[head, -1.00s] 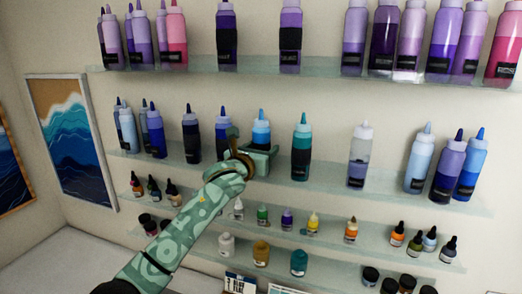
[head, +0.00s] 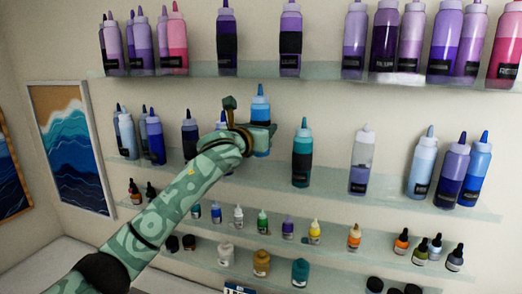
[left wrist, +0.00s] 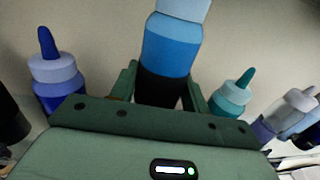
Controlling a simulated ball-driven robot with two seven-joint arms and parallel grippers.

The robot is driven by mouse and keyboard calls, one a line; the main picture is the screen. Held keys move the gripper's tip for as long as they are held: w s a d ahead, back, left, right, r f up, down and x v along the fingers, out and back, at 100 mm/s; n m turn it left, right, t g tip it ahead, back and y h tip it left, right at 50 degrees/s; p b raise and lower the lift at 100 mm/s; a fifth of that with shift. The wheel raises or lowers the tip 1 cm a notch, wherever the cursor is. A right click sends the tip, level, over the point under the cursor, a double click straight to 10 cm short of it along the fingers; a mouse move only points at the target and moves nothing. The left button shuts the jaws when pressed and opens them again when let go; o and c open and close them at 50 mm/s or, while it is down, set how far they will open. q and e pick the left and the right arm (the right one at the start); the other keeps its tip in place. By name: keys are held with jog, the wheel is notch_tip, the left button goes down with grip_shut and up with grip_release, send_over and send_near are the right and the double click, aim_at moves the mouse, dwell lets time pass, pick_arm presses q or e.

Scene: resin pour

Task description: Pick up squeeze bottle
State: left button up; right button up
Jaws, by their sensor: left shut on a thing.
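A blue squeeze bottle (head: 260,108) with a light blue collar and dark blue tip is at the middle shelf in the head view. In the left wrist view the bottle (left wrist: 172,45) stands between the two fingers (left wrist: 160,90), with a black band below the blue. The bottle is roughly upright. My right gripper is not in view.
A teal bottle (head: 302,155) stands to the right on the middle shelf (head: 330,190), and a dark blue bottle (head: 190,135) to the left. The upper shelf (head: 265,70) holds purple and pink bottles. Small dropper bottles and jars stand below.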

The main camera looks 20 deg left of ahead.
pick_arm(q)
jog(key=s+b, duration=0.3)
jog(key=s, duration=1.6)
jog(key=shift+a+f, duration=0.25)
jog(key=shift+a, duration=0.1)
